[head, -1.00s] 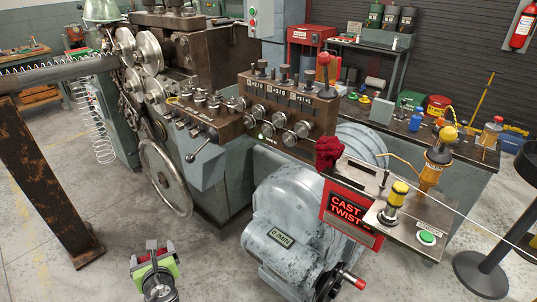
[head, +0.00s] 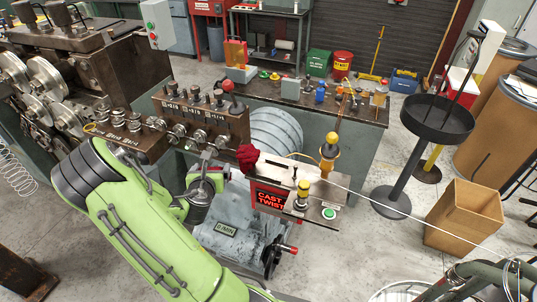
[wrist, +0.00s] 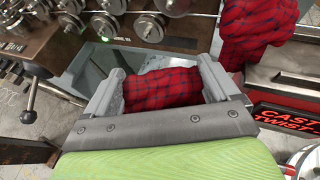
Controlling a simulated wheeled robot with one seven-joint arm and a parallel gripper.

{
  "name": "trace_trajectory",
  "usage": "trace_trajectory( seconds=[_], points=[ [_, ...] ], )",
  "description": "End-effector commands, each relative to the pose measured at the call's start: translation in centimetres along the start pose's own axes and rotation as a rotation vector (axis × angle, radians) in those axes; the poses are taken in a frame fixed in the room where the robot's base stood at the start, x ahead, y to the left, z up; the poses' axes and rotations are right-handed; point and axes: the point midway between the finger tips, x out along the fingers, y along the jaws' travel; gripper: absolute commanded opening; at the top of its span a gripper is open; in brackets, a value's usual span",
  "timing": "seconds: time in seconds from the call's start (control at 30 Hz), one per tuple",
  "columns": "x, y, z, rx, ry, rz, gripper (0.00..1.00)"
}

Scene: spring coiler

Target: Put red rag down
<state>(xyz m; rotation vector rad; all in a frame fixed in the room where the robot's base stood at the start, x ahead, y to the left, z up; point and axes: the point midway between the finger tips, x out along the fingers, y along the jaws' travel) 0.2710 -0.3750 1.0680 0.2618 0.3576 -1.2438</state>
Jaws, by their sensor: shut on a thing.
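My gripper (head: 218,175) is in front of the coiler's control boxes, left of the CAST TWIST box (head: 271,199). In the wrist view, my gripper (wrist: 161,75) is shut on a red plaid rag (wrist: 165,90) bunched between its fingers. In the head view the held rag is mostly hidden by the gripper. Another red plaid cloth (wrist: 255,32) is at the upper right of the wrist view. It shows in the head view as a dark red bundle (head: 247,158) at the left end of the CAST TWIST box.
Levers and knobs (head: 187,133) stand just behind my gripper. A taut wire (head: 410,212) runs to the right from the CAST TWIST box. A workbench (head: 350,112) with bottles is behind it. A black stand (head: 437,122) and an open cardboard box (head: 464,222) are at the right.

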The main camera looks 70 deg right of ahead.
Motion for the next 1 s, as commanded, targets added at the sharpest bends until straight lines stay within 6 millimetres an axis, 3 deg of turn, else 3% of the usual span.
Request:
trace_trajectory(
  seconds=[0.03,0.2,0.4,0.5,0.57,0.73,1.0],
  points=[
    [-0.4,-2.6,3.0,0.028,-0.003,-0.054,0.59],
    [-0.9,-9.9,7.4,0.089,-0.01,-0.199,0.59],
    [-2.2,-16.4,10.9,0.141,-0.019,-0.328,0.59],
    [-2.6,-18.1,11.5,0.154,-0.021,-0.36,0.59],
    [-2.4,-18.5,11.0,0.155,-0.019,-0.369,0.59],
    [-0.6,-18.6,6.8,0.15,-0.017,-0.372,0.59],
    [1.4,-18.5,2.2,0.152,-0.019,-0.37,0.59]
  ],
)
